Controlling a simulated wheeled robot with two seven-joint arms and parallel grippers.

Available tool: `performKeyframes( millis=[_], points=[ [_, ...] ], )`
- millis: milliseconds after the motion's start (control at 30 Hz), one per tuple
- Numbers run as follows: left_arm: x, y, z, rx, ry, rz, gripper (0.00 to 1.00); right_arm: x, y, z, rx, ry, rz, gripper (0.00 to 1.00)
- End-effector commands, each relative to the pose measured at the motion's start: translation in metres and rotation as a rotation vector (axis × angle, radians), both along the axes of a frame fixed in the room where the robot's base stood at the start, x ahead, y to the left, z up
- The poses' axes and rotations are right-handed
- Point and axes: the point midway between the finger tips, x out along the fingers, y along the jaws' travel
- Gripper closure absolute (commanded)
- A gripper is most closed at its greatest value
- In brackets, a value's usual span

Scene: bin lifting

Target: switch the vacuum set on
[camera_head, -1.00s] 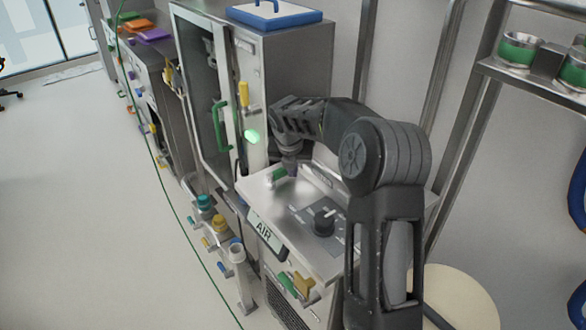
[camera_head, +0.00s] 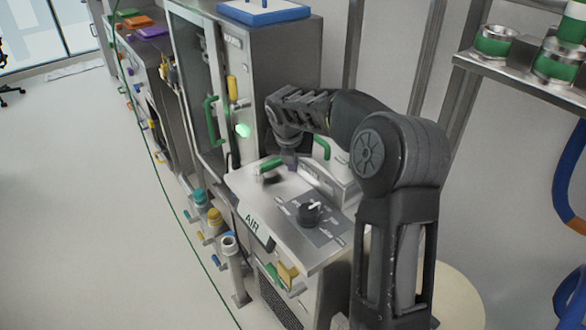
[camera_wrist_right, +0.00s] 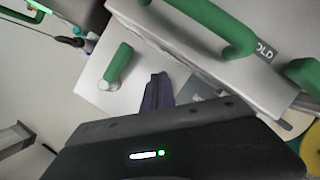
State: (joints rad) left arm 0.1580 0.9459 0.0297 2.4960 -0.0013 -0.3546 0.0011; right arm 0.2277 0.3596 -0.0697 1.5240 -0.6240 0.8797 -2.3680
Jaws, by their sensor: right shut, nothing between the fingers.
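A steel unit with an AIR label (camera_head: 252,222) has a sloping top panel. A green lever (camera_head: 270,164) and a black knob with a white mark (camera_head: 309,213) sit on it. No lettering that I can read names the vacuum set. My right gripper (camera_head: 289,161) points down over the panel, just right of the lever. In the right wrist view the closed, empty fingers (camera_wrist_right: 157,92) show right of the green lever (camera_wrist_right: 118,64), with a gap between them. My left gripper is not in view.
A box at the panel's back carries green handles (camera_wrist_right: 222,24) and lettering partly reading "OLD". A tall steel cabinet (camera_head: 270,75) with a green light stands behind. A shelf with green-banded parts (camera_head: 490,65) is at upper right. Open floor (camera_head: 90,220) lies left.

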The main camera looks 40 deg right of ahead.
Motion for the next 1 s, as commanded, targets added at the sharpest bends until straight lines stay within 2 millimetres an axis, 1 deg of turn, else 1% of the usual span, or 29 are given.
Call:
performKeyframes(
  millis=[200, 300, 400, 533, 1000],
  points=[
    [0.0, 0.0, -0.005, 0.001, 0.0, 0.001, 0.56, -0.016, 0.001, 0.039, 0.001, -0.002, 0.001, 1.0],
    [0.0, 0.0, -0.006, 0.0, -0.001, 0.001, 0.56, -0.021, 0.001, 0.053, 0.001, -0.002, 0.001, 1.0],
    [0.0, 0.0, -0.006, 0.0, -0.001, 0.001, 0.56, -0.025, 0.002, 0.062, 0.001, 0.001, 0.002, 1.0],
    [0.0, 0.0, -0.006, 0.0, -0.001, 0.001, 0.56, -0.026, 0.002, 0.066, 0.001, 0.002, 0.003, 1.0],
    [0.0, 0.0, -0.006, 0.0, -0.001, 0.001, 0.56, -0.027, 0.002, 0.065, 0.002, 0.003, 0.002, 1.0]
  ],
)
